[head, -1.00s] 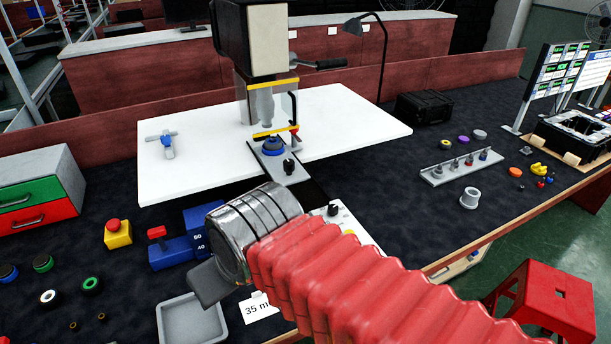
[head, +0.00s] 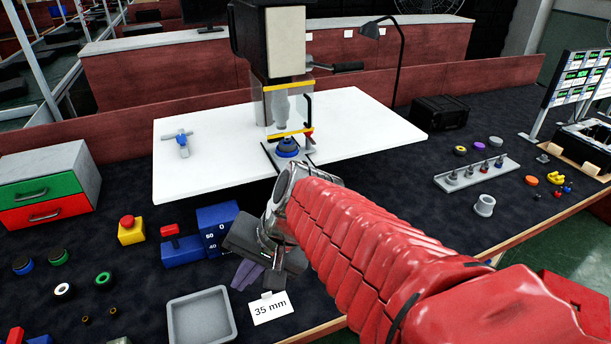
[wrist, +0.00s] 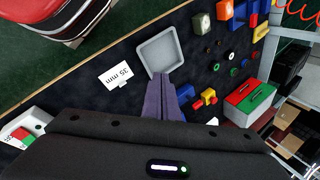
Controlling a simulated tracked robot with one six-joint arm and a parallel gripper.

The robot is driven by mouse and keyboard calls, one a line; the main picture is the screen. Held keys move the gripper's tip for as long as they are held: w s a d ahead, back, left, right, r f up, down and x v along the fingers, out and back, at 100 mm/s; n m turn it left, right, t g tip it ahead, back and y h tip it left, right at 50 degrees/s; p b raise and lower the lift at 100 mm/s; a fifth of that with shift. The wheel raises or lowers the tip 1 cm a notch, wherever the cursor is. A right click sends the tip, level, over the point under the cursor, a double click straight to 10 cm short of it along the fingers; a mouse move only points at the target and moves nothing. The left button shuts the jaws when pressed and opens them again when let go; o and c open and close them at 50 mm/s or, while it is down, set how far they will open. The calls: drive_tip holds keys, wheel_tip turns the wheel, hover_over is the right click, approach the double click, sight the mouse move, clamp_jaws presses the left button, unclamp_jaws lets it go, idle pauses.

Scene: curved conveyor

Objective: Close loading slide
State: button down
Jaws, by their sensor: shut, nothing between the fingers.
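The press (head: 268,45) stands on a white board (head: 370,120). Its loading slide (head: 309,158) projects from the base toward me, with a round blue and black part (head: 287,148) on it below the yellow guard bar. The slide's front end is hidden behind my arm, so its knob does not show. My gripper (head: 245,274) is shut and empty, in front of and below the slide, apart from it, pointing down near the grey tray. In the wrist view its purple fingers (wrist: 160,82) are together, beside the tray.
The grey tray (head: 202,316) and a "35 mm" card (head: 270,307) lie near the front edge. A blue block with a red handle (head: 183,248), a yellow button box (head: 130,230) and a drawer cabinet (head: 45,188) stand left.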

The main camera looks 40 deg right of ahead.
drive_tip(key=w+d+m+t+y, duration=0.2)
drive_tip(key=w+d+m+t, duration=0.4)
drive_tip(key=d+m, duration=0.75)
drive_tip(key=s+d+m+t+h, duration=0.1)
drive_tip(key=d+m+t+h, duration=0.3)
drive_tip(key=d+m, duration=0.9)
drive_tip(key=d+h, duration=0.2)
drive_tip(key=d, duration=0.4)
drive_tip(key=shift+f, duration=0.35)
drive_tip(key=shift+w, duration=0.1)
drive_tip(key=x, duration=1.3)
drive_tip(key=shift+w+r, duration=0.1)
drive_tip(key=shift+r, duration=0.25)
drive_tip(key=shift+w+d, duration=0.1)
drive_tip(key=shift+w, duration=0.3)
